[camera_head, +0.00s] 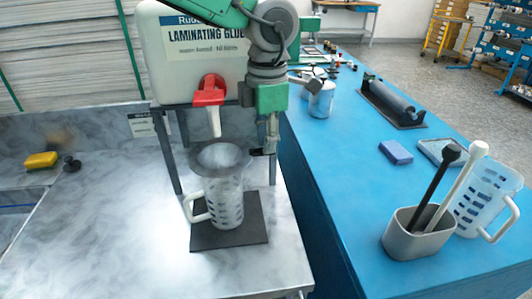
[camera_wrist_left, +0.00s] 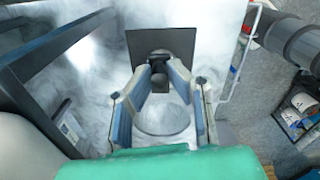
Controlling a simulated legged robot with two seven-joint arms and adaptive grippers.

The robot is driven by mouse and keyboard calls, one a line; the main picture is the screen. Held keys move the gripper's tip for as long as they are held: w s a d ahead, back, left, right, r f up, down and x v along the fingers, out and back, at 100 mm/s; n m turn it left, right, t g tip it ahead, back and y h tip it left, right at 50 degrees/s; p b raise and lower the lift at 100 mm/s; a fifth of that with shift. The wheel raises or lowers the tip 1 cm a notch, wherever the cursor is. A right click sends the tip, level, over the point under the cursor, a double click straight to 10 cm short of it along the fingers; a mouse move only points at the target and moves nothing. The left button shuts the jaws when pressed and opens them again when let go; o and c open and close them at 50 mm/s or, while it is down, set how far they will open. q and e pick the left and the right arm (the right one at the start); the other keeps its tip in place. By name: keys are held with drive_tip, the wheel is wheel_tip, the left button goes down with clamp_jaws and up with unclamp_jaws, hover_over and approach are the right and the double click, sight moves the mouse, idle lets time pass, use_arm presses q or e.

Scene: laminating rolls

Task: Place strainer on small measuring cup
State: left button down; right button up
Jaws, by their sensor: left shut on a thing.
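A grey strainer (camera_head: 221,157) shows right at the mouth of a clear measuring cup (camera_head: 224,198) with a white handle, in the head view. I cannot tell whether the strainer rests on the rim or hangs just above it. The cup stands upright on a black mat (camera_head: 231,236) under the red tap. My left gripper (camera_head: 266,151) comes down from above, to the right of the strainer, and is shut on its dark handle. In the left wrist view the left gripper (camera_wrist_left: 158,72) has a dark piece between its fingertips, over the mat. My right gripper is out of view.
The glue container (camera_head: 193,50) with its red tap (camera_head: 209,92) stands close on a metal frame. A second measuring cup (camera_head: 486,195) and a grey holder (camera_head: 416,236) with two stick tools are on the blue table (camera_head: 345,180). The metal counter's front is clear.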

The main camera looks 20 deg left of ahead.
use_arm(q)
drive_tip(key=f, duration=0.1)
drive_tip(key=d+f, duration=0.1)
drive_tip(key=f, duration=0.1)
drive_tip(key=shift+w+f, duration=0.1)
drive_tip(key=shift+a+f, duration=0.15)
drive_tip(key=shift+a, duration=0.35)
drive_tip(key=shift+f, duration=0.4)
drive_tip(key=c, duration=1.7)
unclamp_jaws()
drive_tip(key=shift+d, duration=0.1)
drive_tip(key=shift+o, duration=1)
drive_tip(key=shift+d, duration=0.2)
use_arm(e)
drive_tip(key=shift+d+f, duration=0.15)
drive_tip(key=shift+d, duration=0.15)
use_arm(q)
drive_tip(key=shift+r, duration=0.25)
wheel_tip(320, 180, up, 13)
drive_tip(key=shift+a+f+p, duration=0.1)
drive_tip(key=shift+f+p, duration=0.1)
drive_tip(key=shift+p, duration=0.35)
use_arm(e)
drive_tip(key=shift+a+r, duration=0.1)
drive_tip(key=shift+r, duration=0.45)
